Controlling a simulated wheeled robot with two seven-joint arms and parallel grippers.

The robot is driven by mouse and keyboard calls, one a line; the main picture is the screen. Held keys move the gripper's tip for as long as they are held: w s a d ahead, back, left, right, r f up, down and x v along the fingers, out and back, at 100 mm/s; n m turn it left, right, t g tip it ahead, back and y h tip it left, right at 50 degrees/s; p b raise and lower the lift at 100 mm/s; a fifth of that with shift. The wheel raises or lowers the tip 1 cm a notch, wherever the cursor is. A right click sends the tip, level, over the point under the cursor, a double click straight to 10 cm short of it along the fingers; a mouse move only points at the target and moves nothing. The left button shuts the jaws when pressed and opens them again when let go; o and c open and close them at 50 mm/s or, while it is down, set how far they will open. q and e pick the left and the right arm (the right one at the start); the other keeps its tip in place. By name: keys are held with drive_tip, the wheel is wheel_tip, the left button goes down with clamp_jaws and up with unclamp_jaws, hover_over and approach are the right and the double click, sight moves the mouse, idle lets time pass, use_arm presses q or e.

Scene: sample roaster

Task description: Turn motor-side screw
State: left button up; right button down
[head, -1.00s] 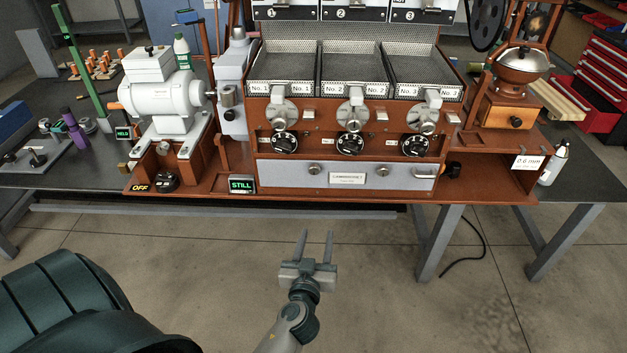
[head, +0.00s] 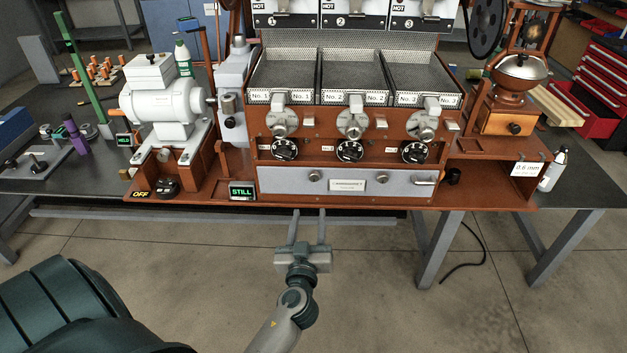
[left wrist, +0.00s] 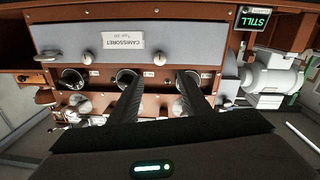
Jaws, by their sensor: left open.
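The white motor (head: 163,105) stands on the left of the roaster's reddish-brown bench, and it also shows at the right of the left wrist view (left wrist: 272,81). My left gripper (head: 308,214) is open and empty in front of the bench's front edge, below the grey drawer panel (head: 345,183). In the left wrist view its two dark fingers (left wrist: 157,85) stand apart with nothing between them. My right gripper is not in view.
The roaster's front carries several black knobs (head: 350,150) and handles. A lit STILL sign (head: 242,191) and an OFF sign (head: 141,194) sit along the bench's front edge. A white bottle (head: 553,168) stands at the right end.

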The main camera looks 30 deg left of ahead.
use_arm(q)
drive_tip(key=p, duration=0.2)
approach(314, 178)
drive_tip(key=p+x, duration=0.1)
drive_tip(key=x, duration=0.6)
drive_tip(key=shift+x, duration=0.8)
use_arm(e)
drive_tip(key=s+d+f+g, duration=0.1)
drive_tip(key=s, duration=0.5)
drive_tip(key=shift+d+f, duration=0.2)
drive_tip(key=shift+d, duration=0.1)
use_arm(q)
drive_tip(key=shift+f, duration=0.1)
drive_tip(key=c, duration=1)
